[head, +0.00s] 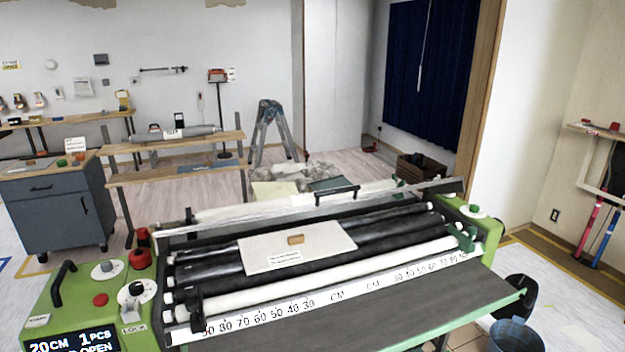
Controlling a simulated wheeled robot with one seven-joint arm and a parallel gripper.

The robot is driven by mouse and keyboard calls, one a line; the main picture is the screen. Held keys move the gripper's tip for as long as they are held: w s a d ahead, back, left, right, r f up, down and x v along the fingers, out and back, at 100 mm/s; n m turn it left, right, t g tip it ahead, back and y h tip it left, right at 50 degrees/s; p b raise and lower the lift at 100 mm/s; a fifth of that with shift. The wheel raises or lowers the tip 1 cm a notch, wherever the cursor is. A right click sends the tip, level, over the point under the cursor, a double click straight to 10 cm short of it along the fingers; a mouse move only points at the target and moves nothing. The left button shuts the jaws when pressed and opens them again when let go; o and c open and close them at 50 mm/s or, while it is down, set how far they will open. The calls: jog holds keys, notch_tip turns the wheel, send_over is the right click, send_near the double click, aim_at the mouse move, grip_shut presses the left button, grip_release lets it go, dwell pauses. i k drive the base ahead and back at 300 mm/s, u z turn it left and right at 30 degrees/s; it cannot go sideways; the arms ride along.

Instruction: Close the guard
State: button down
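The wallpaper paster stands in front of me, with a green control housing (90,300) at the left and another green end (470,222) at the right. Its guard (265,212) appears as a long pale, partly see-through panel along the back edge, with a black handle (337,194) near its middle. The guard stands back from the rollers, so the black rollers (390,222) and white front roller (250,300) are exposed. The display (75,342) shows "20CM 1PCS" and the word "OPEN", partly cut off. My gripper is not in view.
A white board (325,240) with a small wooden block (296,239) lies over the rollers. A dark flat table (400,318) extends at the front. A blue bucket (515,336) stands at the lower right. A grey cabinet (60,210) and stepladder (272,132) stand behind.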

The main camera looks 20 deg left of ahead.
aim_at(454, 185)
jog(key=u, duration=1.05)
jog(key=i, duration=0.9)
jog(key=u, duration=0.95)
